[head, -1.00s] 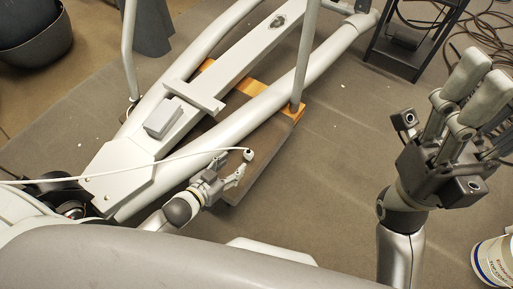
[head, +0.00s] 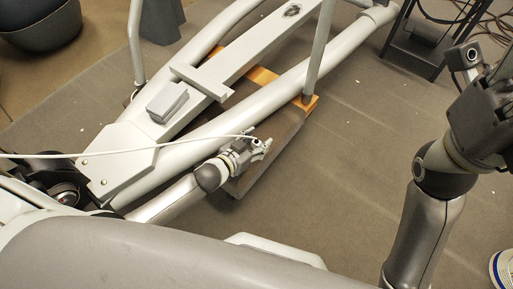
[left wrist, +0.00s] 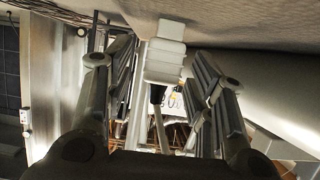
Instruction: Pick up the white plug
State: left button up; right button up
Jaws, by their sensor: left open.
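The white plug (head: 257,141) is at the right end of a long white cable, in the middle of the head view. My left gripper (head: 263,148) is at the plug, with its fingers close around it. In the left wrist view the blocky white plug (left wrist: 165,52) is between the two spread fingers of my left gripper (left wrist: 163,72), with gaps on both sides. The left gripper is open. My right gripper (head: 497,95) is at the right edge of the head view, its fingers mostly cut off, so its opening is unclear.
A large grey elliptical machine frame (head: 270,95) lies across the left and middle. An orange wooden piece (head: 262,76) sits under it. A dark stand (head: 418,45) is at the top right. Open carpet (head: 345,165) lies between my arms.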

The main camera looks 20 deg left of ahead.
pick_arm(q)
grip_shut()
dwell(0.4)
